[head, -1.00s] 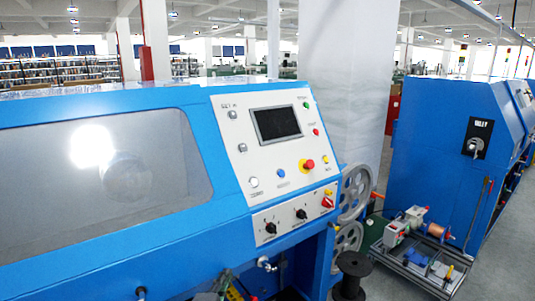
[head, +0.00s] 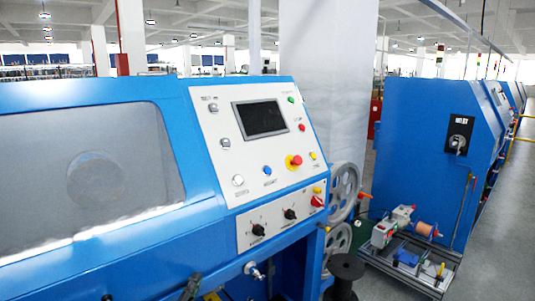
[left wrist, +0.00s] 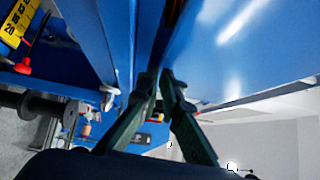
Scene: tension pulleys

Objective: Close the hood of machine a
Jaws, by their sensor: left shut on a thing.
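Machine a is the large blue machine at left in the head view, with a sloped white control panel (head: 262,135). Its hood (head: 85,165) is blue with a big grey window and lies over the machine's front; I cannot tell whether it is fully seated. My left gripper shows only as a small dark part (head: 190,287) at the bottom edge, low on the machine's front. In the left wrist view, the left gripper (left wrist: 160,77) has its two dark fingers close together at a dark strip beside a glossy blue panel (left wrist: 235,50). The strip is mostly hidden between the fingertips. My right gripper is out of view.
Grey handwheels (head: 343,190) and a black spool (head: 345,272) stand at the machine's right end. A low metal frame with small motors (head: 405,245) sits on the floor before a second blue machine (head: 425,150). Grey floor (head: 500,230) is clear at right.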

